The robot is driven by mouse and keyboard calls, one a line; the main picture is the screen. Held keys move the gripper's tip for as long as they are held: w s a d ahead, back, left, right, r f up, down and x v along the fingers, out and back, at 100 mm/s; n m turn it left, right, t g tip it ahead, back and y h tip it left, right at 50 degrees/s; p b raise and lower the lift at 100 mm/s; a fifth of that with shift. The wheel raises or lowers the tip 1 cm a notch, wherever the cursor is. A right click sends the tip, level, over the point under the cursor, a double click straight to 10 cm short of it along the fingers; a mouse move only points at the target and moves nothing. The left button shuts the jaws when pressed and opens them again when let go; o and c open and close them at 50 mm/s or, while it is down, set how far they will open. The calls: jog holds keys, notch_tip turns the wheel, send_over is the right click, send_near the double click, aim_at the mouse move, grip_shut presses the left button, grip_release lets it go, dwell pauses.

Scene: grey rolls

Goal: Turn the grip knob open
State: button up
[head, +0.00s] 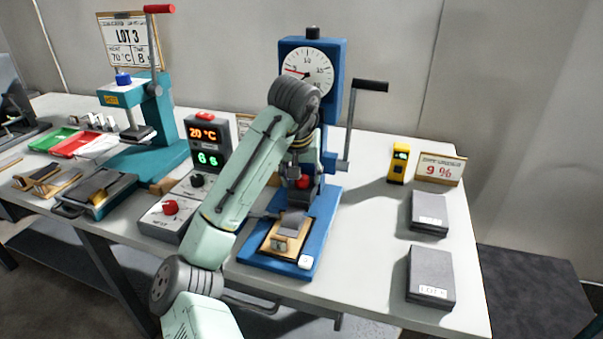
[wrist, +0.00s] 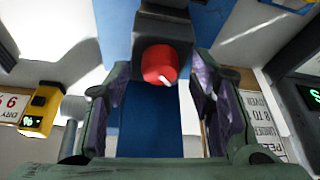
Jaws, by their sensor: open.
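The grip knob (head: 304,182) is red and sits on a dark block low on the blue dial-gauge stand (head: 322,224). In the wrist view the knob (wrist: 159,65) is near the top centre, with a white mark pointing to its lower right. My gripper (head: 303,158) is just above the knob in the head view, partly hidden by my arm. In the wrist view my gripper (wrist: 160,85) is open, with one purple-padded finger on each side of the knob and a gap on both sides. A grey piece (head: 291,222) stands on a wooden block (head: 278,243) below the knob.
A crank lever (head: 370,87) rises right of the stand. A control box with another red knob (head: 170,207) and a temperature display (head: 203,133) stand to the left. A yellow meter (head: 398,163) and two grey blocks (head: 430,276) are on the right. Table between is clear.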

jog(key=v, duration=1.2)
